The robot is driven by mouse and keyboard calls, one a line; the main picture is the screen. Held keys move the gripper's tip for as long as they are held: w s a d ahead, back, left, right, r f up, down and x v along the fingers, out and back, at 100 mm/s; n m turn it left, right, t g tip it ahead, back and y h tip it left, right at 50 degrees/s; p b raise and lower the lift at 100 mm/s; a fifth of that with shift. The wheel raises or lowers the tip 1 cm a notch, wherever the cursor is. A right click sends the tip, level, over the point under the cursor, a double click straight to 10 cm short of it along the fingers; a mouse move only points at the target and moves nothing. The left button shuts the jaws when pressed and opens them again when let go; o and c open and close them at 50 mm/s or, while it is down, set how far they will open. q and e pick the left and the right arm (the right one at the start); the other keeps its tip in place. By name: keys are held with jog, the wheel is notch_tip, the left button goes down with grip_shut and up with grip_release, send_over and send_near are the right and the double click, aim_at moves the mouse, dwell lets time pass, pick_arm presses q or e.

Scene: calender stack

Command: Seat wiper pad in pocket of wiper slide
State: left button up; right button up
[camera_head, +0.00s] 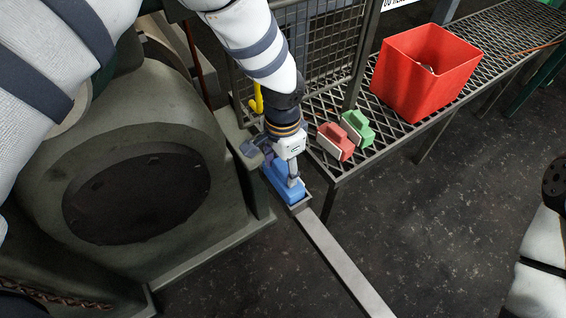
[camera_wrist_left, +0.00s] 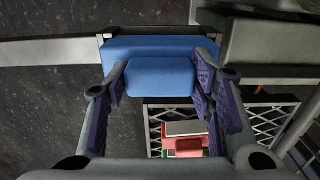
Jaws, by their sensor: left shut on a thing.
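The blue wiper pad (camera_head: 281,183) has a wide base and a raised block on top. My left gripper (camera_head: 284,172) points down and is shut on the pad's block. The wrist view shows the blue pad (camera_wrist_left: 160,76) between the two fingers (camera_wrist_left: 163,80). The wiper slide (camera_head: 340,258) is a long grey metal bar with a shallow tray at its upper end. The pad is at this tray, and a grey rim shows by its near end. I cannot tell whether the pad rests fully on the pocket floor. My right gripper is out of view.
A red pad (camera_head: 335,141) and a green pad (camera_head: 358,128) lie on the mesh shelf to the right. A red bin (camera_head: 420,80) stands farther back on it. A large grey-green machine housing (camera_head: 130,150) is close on the left. A wire guard (camera_head: 325,45) stands behind.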

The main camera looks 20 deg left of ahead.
pick_arm(q)
jog(key=shift+f+b, duration=0.35)
jog(key=shift+f, duration=0.75)
jog(key=o, duration=1.5)
jog(key=shift+o, duration=0.2)
notch_tip(320, 180, up, 12)
jog(key=shift+r, duration=0.1)
